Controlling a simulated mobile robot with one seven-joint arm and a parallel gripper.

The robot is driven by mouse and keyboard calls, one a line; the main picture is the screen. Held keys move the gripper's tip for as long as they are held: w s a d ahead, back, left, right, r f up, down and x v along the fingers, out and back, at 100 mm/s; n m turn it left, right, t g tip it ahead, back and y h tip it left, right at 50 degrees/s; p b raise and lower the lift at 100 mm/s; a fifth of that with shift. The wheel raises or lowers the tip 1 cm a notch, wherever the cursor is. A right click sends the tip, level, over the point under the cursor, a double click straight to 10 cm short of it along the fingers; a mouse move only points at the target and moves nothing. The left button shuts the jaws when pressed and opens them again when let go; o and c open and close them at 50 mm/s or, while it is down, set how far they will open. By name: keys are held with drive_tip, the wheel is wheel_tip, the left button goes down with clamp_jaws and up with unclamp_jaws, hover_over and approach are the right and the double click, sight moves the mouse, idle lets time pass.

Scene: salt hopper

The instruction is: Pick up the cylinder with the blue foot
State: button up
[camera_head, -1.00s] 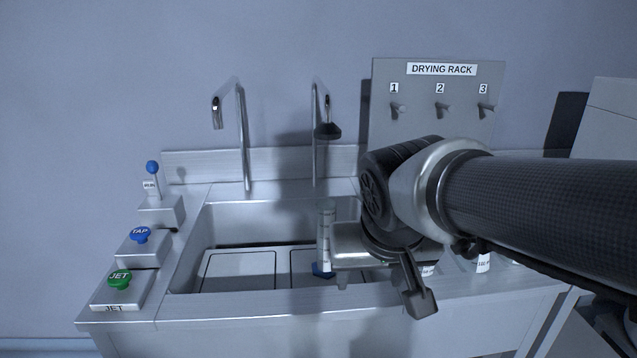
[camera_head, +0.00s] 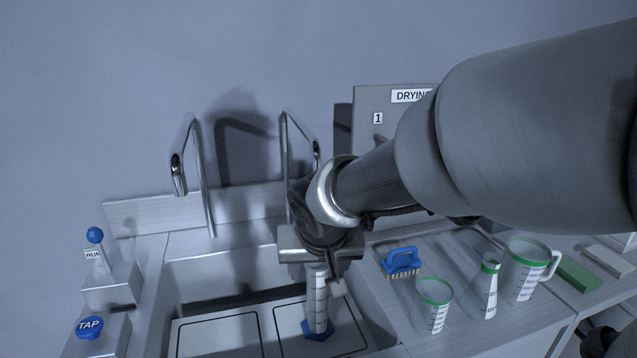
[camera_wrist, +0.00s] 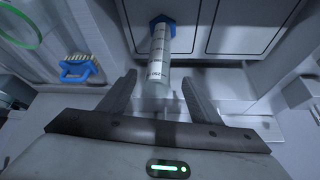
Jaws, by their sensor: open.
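The graduated cylinder (camera_head: 317,300) with the blue foot (camera_head: 318,329) stands upright on the right marked panel in the sink basin. My gripper (camera_head: 318,268) is above it, near the cylinder's top, in the head view. In the wrist view the clear cylinder (camera_wrist: 159,58) reaches toward my gripper (camera_wrist: 160,85), with its blue foot (camera_wrist: 162,24) at the far end. The fingers are apart, one on each side of the cylinder's near end, with a gap on both sides. The upper rim in the head view is partly hidden by my gripper.
A blue brush (camera_head: 401,262), a green-rimmed beaker (camera_head: 433,305), a flask (camera_head: 486,290) and a jug (camera_head: 525,270) stand right of the basin. Two taps rise behind it. The left panel (camera_head: 215,336) is bare.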

sight(317, 286)
drive_tip(key=b+x, duration=0.1)
drive_tip(key=x, duration=0.5)
drive_tip(key=b+x, duration=0.1)
drive_tip(key=x, duration=0.5)
drive_tip(key=shift+w+d+f, duration=0.2)
drive_tip(key=shift+w+f, duration=0.05)
drive_tip(key=shift+f, duration=0.05)
drive_tip(key=shift+c, duration=0.2)
drive_tip(key=c, duration=1.1)
